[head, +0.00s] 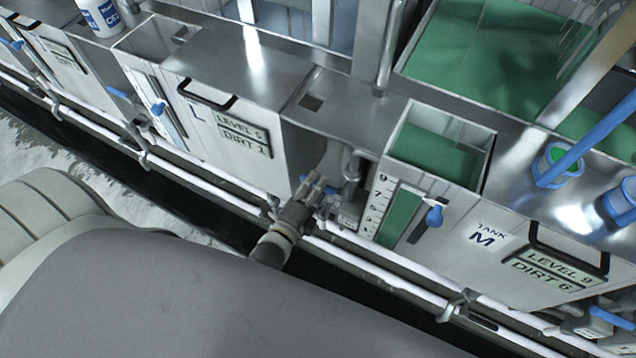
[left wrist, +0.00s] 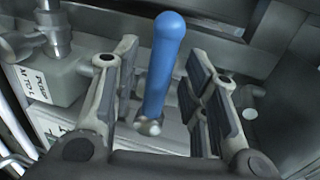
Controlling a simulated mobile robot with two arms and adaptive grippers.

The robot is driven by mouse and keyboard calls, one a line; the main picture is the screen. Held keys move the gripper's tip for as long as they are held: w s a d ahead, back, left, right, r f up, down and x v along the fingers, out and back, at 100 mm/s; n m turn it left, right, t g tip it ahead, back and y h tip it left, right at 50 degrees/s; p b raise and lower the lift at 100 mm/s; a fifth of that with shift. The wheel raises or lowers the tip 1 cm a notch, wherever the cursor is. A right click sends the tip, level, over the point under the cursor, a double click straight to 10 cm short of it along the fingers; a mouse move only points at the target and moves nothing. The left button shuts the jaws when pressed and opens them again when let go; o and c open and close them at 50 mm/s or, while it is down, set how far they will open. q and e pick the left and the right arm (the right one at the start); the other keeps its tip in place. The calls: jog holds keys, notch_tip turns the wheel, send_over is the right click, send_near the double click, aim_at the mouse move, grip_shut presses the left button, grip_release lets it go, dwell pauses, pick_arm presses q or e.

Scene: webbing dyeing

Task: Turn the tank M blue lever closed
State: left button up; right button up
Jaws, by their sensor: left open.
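The tank M (head: 500,262) is a metal tank with green liquid, at the right of the head view. A blue lever (left wrist: 162,65) stands up between the two fingers of my left gripper (left wrist: 160,100) in the left wrist view. The fingers are open on either side of it, with a visible gap at each side. In the head view my left gripper (head: 318,190) is low beside the left end of tank M, over the pipes. It mostly hides the lever there. My right gripper is not in view.
A grey box marked "PUMP M TO L" (left wrist: 50,80) is left of the lever in the left wrist view. A blue-knobbed slider (head: 434,216) is on tank M's front. White pipes (head: 385,278) run along the tank fronts. Another tank (head: 232,150) stands to the left.

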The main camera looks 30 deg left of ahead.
pick_arm(q)
jog(key=s+r, duration=0.2)
jog(key=s, duration=0.8)
jog(key=shift+a, duration=0.15)
jog(key=shift+s, duration=0.1)
jog(key=s+d+f+n+g, duration=0.1)
jog(key=s+f+n+g, duration=0.25)
jog(key=f, duration=0.75)
jog(key=s+d+f+n+g, duration=0.2)
jog(key=s+f+n+g, duration=0.15)
jog(key=f, duration=0.75)
jog(key=s+a+f+n+g, duration=0.3)
jog(key=s+f+n+g, duration=0.1)
jog(key=s+f, duration=0.3)
jog(key=s+a+f+n+g, duration=0.3)
jog(key=s+f+n, duration=0.2)
jog(key=s+f, duration=0.3)
jog(key=s, duration=0.4)
jog(key=shift+a+g+y, duration=0.2)
jog(key=shift+g+y, duration=0.1)
jog(key=shift+g, duration=0.1)
